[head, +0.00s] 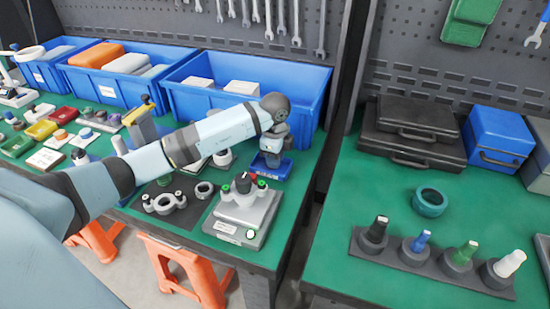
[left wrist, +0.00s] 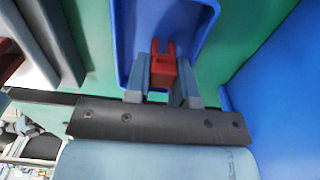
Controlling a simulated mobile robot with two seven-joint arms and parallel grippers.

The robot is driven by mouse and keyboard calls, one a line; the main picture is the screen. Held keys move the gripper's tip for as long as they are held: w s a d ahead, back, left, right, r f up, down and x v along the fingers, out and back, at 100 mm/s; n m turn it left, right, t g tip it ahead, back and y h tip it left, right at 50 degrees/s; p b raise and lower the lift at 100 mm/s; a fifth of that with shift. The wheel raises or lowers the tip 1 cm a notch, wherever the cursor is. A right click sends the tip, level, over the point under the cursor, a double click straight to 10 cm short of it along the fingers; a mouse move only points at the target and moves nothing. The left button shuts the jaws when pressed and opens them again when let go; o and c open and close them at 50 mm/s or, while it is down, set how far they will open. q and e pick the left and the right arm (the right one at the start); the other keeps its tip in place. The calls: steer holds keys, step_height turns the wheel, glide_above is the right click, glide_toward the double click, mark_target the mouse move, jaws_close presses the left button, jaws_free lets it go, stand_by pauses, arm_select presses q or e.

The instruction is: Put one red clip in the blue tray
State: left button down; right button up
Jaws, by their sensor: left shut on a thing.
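My left gripper (head: 271,158) points down over the small blue tray (head: 284,174) on the left green bench. In the left wrist view the gripper (left wrist: 162,82) is shut on a red clip (left wrist: 163,66), held between the two grey fingers. The clip's forked end points away from the gripper, and it shows against the inside of the blue tray (left wrist: 206,18). I cannot tell whether the clip touches the tray floor. In the head view the clip is hidden by the gripper and wrist. My right gripper is not in view.
A grey test device (head: 242,212) stands just in front of the small tray. Large blue bins (head: 300,107) stand behind it. Small parts crowd the bench's left side. A second green bench to the right holds black cases (head: 412,130) and a rack of tools (head: 430,262).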

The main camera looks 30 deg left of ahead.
arm_select(q)
steer(key=c, duration=1.2)
jaws_free()
steer(key=shift+f, duration=0.1)
steer(key=shift+c, duration=0.2)
step_height(320, 180, up, 11)
steer(key=shift+p, duration=0.65)
steer(key=shift+r, duration=0.7)
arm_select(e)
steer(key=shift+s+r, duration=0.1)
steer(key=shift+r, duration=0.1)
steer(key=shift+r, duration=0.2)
